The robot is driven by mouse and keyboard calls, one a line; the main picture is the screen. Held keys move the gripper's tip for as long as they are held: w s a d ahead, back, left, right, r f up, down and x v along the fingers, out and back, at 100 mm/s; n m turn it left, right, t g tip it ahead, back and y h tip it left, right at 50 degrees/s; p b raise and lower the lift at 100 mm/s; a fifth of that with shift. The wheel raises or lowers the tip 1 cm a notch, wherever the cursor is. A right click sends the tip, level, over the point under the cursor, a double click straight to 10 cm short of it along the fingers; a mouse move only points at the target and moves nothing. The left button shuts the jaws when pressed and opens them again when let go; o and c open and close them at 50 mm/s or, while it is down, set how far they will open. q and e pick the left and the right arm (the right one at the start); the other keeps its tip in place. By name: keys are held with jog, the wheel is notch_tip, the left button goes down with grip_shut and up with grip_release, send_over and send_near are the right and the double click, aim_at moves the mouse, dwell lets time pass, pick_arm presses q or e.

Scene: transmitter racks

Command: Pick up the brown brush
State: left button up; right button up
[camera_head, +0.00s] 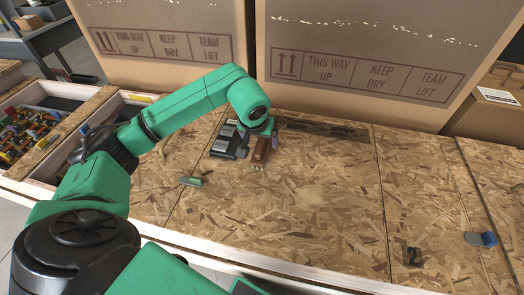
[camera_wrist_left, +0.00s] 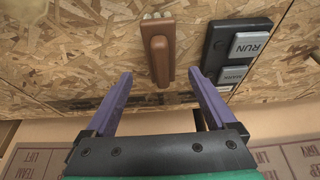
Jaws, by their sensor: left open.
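The brown brush (camera_head: 261,152) lies on the chipboard table top (camera_head: 320,200), beside a black button panel. In the left wrist view the brush (camera_wrist_left: 160,52) has a wooden handle, with pale bristle tufts at its far end. My left gripper (camera_head: 260,141) is above the handle end of the brush. In the left wrist view its two purple fingers (camera_wrist_left: 160,76) are spread apart, one on each side of the handle's near end, with gaps on both sides. The gripper is empty. My right gripper is not in view.
The button panel (camera_head: 229,140), with a RUN label, lies close to the brush; the right-hand finger in the wrist view is near it. Large cardboard boxes (camera_head: 360,60) stand behind. A green-handled tool (camera_head: 191,181) and a blue-handled tool (camera_head: 481,239) lie apart. The table's middle is clear.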

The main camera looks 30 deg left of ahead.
aim_at(261, 144)
pick_arm(q)
jog(key=x, duration=0.5)
jog(key=shift+s+a+f, duration=0.1)
jog(key=shift+f, duration=0.2)
grip_shut()
jog(key=shift+r, duration=0.55)
notch_tip(261, 144, up, 19)
jog(key=p, duration=0.2)
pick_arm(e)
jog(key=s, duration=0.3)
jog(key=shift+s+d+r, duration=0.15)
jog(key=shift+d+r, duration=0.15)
